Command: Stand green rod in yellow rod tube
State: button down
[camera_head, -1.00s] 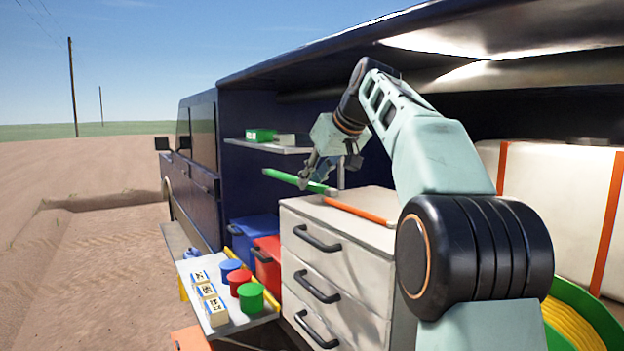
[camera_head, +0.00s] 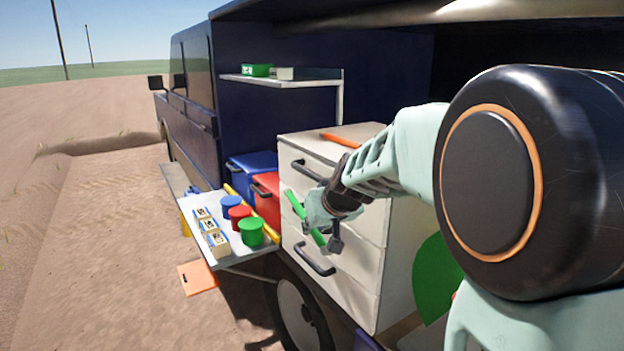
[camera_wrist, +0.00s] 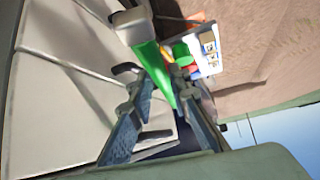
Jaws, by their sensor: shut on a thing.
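The green rod (camera_head: 294,205) is held in my gripper (camera_head: 318,225), in front of the drawer unit. It is tilted, its upper end leaning to the left. In the wrist view the green rod (camera_wrist: 150,62) runs between the fingers of my gripper (camera_wrist: 163,92), which are shut on it. A long yellow piece (camera_head: 238,199) lies slanting along the inner side of the tray, left of my gripper and apart from the rod. A small yellow part (camera_head: 185,224) shows under the tray's far left end. I cannot tell which is the yellow rod tube; no opening shows.
The tray (camera_head: 240,262) holds blue (camera_head: 231,206), red (camera_head: 239,217) and green (camera_head: 251,232) cups and several small boxes (camera_head: 211,232). Blue (camera_head: 254,163) and red (camera_head: 267,196) bins stand beside the drawer unit (camera_head: 345,262). An orange rod (camera_head: 341,140) lies on top of it.

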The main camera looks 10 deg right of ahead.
jog(key=s+f+m+h, duration=0.1)
jog(key=s+f, duration=0.3)
jog(key=f, duration=1.2)
jog(key=shift+a+m, duration=0.15)
jog(key=shift+m, duration=0.25)
